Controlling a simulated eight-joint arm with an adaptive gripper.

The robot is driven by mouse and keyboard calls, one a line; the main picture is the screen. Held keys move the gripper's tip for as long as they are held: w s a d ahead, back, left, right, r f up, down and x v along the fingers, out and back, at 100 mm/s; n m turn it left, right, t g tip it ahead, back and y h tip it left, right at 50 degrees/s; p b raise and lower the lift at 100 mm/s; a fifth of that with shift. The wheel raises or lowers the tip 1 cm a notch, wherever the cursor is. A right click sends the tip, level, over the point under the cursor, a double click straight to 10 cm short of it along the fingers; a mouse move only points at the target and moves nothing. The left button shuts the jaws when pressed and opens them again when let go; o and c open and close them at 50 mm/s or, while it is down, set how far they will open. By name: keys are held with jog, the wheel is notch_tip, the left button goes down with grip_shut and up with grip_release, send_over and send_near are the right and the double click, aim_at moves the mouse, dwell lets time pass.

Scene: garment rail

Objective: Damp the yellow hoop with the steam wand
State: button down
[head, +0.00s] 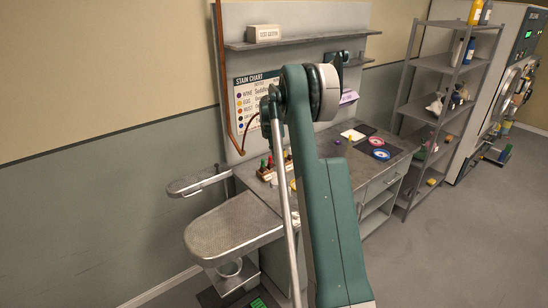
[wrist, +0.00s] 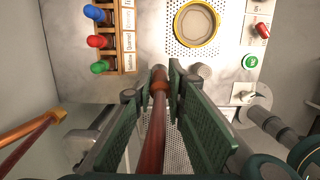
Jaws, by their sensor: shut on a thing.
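My gripper (wrist: 160,78) is shut on the copper-brown steam wand (wrist: 157,125) in the wrist view. The wand runs between the two green finger pads, with a collar near the fingertips. The yellow hoop (wrist: 195,45) lies on a perforated metal plate beyond the fingertips, up and to the right. It frames a pale beige patch, and its top edge is close to the picture's edge. The wand tip appears apart from the hoop. In the head view my arm hides most of the hoop and the gripper.
A wooden rack (wrist: 126,40) with blue, red and green bottles stands left of the hoop. A green button (wrist: 250,62) and a red switch (wrist: 262,30) are at right. A brown hose (wrist: 30,140) shows at left. An ironing board (head: 235,232) juts out in front of the bench.

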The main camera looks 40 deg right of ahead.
jog(key=s+d+p, duration=0.2)
jog(key=s+d, duration=0.6)
jog(key=d, duration=0.2)
jog(key=shift+s+r+p, duration=0.25)
jog(key=shift+s+p, duration=0.1)
jog(key=shift+f, duration=0.2)
jog(key=shift+f+b, duration=0.55)
jog(key=shift+f, duration=2.25)
